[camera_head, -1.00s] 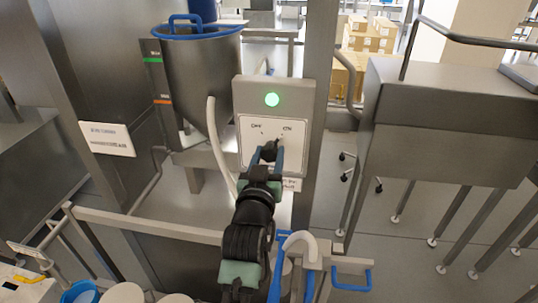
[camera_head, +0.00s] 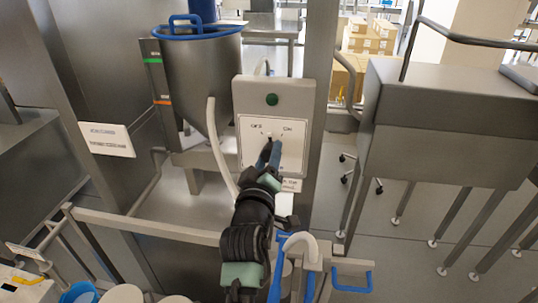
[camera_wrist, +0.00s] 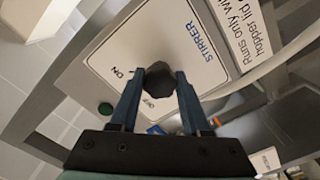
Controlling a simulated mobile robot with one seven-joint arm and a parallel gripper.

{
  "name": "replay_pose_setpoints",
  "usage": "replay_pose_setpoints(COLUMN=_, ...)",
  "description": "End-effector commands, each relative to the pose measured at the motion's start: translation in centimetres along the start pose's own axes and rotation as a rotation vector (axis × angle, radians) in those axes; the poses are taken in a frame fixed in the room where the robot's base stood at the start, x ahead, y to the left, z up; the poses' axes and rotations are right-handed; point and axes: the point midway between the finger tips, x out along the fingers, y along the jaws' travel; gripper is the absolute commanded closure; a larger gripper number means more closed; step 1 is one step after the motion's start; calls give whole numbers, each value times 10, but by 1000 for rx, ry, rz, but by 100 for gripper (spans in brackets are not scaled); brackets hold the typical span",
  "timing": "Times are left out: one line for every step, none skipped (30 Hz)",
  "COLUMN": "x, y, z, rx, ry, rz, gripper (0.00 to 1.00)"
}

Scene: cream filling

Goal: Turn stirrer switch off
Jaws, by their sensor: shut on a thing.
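The stirrer control box (camera_head: 240,88) stands on a metal post, with a white panel marked OFF on the left and ON on the right. Its round lamp (camera_head: 272,99) is dark green and unlit; it also shows in the wrist view (camera_wrist: 105,109). The black switch knob (camera_wrist: 160,80) sits between my fingertips in the wrist view, beside the ON and OFF marks. My gripper (camera_head: 270,145) is shut on the knob, one blue finger on each side. In the head view the fingers and knob overlap, and the knob's exact pointing is hard to tell.
A steel hopper (camera_head: 190,80) with a blue rim stands left of the box, and a pale hose (camera_head: 216,150) hangs beside it. A metal rail (camera_head: 150,226) runs across in front. A steel cabinet (camera_head: 430,130) stands at the right, with open floor between.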

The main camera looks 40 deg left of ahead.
Motion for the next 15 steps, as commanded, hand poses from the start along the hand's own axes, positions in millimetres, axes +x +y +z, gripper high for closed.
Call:
replay_pose_setpoints(x=0, y=1, z=1, rx=-45, ry=-3, rz=0, gripper=100)
replay_pose_setpoints(x=0, y=1, z=1, rx=-73, ry=-3, rz=-1, gripper=100)
replay_pose_setpoints(x=0, y=1, z=1, rx=-109, ry=-3, rz=0, gripper=100)
replay_pose_setpoints(x=0, y=1, z=1, rx=-136, ry=-3, rz=0, gripper=100)
replay_pose_setpoints(x=0, y=1, z=0, rx=-162, ry=-3, rz=0, gripper=100)
replay_pose_setpoints(x=0, y=1, z=0, rx=-194, ry=-2, rz=0, gripper=100)
replay_pose_setpoints(x=0, y=1, z=0, rx=-218, ry=-2, rz=0, gripper=100)
replay_pose_setpoints(x=0, y=1, z=0, rx=-241, ry=-2, rz=0, gripper=100)
replay_pose_setpoints(x=0, y=1, z=0, rx=-271, ry=-2, rz=0, gripper=100)
replay_pose_setpoints(x=0, y=1, z=0, rx=-293, ry=-2, rz=0, gripper=100)
replay_pose_setpoints(x=0, y=1, z=0, rx=-313, ry=-2, rz=-1, gripper=100)
replay_pose_setpoints(x=0, y=1, z=0, rx=-338, ry=-2, rz=0, gripper=100)
replay_pose_setpoints(x=0, y=1, z=0, rx=-355, ry=-2, rz=-1, gripper=100)
replay_pose_setpoints(x=0, y=0, z=0, rx=-371, ry=-2, rz=-1, gripper=100)
replay_pose_setpoints(x=0, y=0, z=0, rx=-392, ry=-1, rz=-1, gripper=100)
